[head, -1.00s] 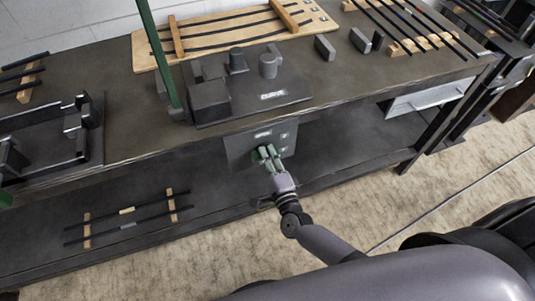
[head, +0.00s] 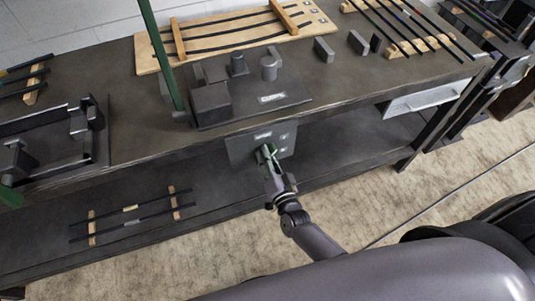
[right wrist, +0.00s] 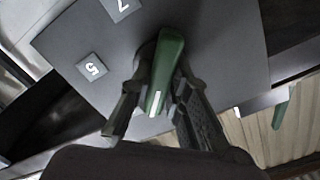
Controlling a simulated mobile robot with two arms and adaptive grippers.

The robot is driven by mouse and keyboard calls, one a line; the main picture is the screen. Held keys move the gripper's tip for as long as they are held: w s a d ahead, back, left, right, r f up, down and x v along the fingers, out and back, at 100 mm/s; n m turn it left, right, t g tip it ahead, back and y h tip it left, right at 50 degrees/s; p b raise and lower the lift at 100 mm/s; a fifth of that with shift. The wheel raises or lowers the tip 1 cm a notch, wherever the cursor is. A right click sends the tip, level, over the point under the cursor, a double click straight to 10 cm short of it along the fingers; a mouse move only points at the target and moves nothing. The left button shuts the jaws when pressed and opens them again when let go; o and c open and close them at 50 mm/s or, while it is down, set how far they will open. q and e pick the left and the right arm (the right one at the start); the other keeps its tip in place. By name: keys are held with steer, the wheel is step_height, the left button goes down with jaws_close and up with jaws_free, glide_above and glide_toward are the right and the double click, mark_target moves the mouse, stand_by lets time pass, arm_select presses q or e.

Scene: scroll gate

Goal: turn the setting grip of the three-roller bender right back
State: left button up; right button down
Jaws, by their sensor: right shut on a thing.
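The three-roller bender (head: 250,95) stands on the bench, a dark block with upright rollers. Its front plate (head: 285,133) hangs below the bench edge and carries small white labels. The green setting grip (head: 266,151) sticks out of this plate. My right gripper (head: 269,157) is shut on it from the front. In the right wrist view the grip (right wrist: 165,62), with a white stripe on its end, sits between the two dark fingers. Labels 7 and 5 show on the plate (right wrist: 120,50), to the grip's left; the fingers and grip hide part of the plate. My left gripper is not in view.
A green post (head: 160,55) rises beside the bender. A wooden board with bent rods (head: 235,35) lies behind it. Dark blocks (head: 358,43) stand to its right. A low shelf (head: 215,200) runs under the bench, holding rods on wooden supports. Floor space lies in front.

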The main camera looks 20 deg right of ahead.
steer(key=n, duration=0.3)
steer(key=shift+n+p, duration=0.35)
steer(key=shift+n, duration=0.05)
steer(key=shift+a+n, duration=0.1)
steer(key=shift+n, duration=2.1)
steer(key=shift+s, duration=0.1)
steer(key=c, duration=1.5)
jaws_free()
steer(key=s, duration=1.2)
steer(key=shift+d, duration=0.2)
